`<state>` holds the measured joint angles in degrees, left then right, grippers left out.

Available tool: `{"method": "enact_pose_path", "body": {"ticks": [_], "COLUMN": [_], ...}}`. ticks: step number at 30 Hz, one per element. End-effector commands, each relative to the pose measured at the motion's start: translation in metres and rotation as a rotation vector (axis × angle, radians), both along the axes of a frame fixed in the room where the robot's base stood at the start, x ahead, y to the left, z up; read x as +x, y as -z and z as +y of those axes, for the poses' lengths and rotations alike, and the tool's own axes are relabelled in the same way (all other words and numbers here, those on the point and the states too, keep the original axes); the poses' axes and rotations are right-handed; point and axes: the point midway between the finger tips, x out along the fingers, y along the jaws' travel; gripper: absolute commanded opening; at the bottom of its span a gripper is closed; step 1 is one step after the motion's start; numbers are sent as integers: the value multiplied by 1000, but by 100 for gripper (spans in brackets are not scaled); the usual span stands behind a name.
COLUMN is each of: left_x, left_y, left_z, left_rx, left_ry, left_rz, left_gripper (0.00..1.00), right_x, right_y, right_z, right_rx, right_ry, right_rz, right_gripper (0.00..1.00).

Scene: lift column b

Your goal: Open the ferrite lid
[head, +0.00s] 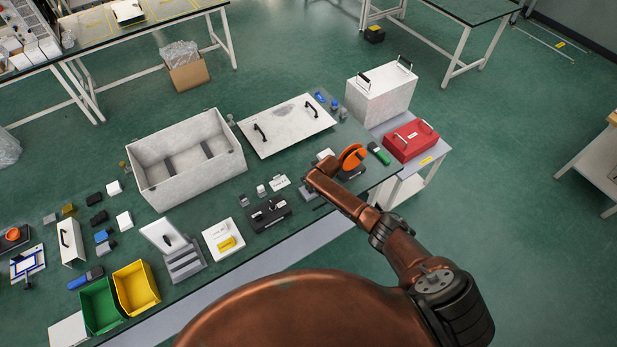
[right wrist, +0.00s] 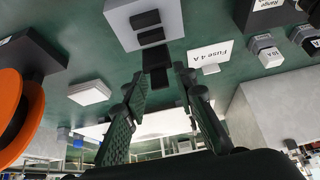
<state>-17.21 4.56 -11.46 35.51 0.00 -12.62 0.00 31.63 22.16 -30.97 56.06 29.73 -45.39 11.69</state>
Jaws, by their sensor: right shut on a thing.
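My right gripper (head: 313,182) is low over the bench, just left of the orange disc. In the right wrist view its two fingers (right wrist: 158,88) stand on either side of a small black piece (right wrist: 158,78), which I take to be the ferrite lid, and are shut on it. The piece lies in line with black blocks (right wrist: 150,35) on a light grey base (right wrist: 185,22). I cannot tell whether it is tilted or raised. In the head view my arm mostly hides this spot. My left gripper is in neither view.
An orange disc (head: 352,157) stands close right of the gripper. A "Fuse 4 A" card (head: 279,183) and a black box (head: 268,213) lie to its left. A large open grey box (head: 187,190) and a handled panel (head: 288,127) are behind. A red case (head: 411,140) stands farther right.

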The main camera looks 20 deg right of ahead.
Motion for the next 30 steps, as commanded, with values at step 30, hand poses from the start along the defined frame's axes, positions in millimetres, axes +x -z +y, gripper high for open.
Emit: {"method": "enact_pose_path", "body": {"ticks": [30], "left_x": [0], "left_y": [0], "left_z": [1], "left_rx": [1], "left_ry": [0], "left_rz": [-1], "left_gripper": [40], "right_x": [-35], "right_y": [-57], "right_z": [-7], "right_rx": [0], "right_ry": [-1], "right_rz": [-2], "right_gripper": [32]}}
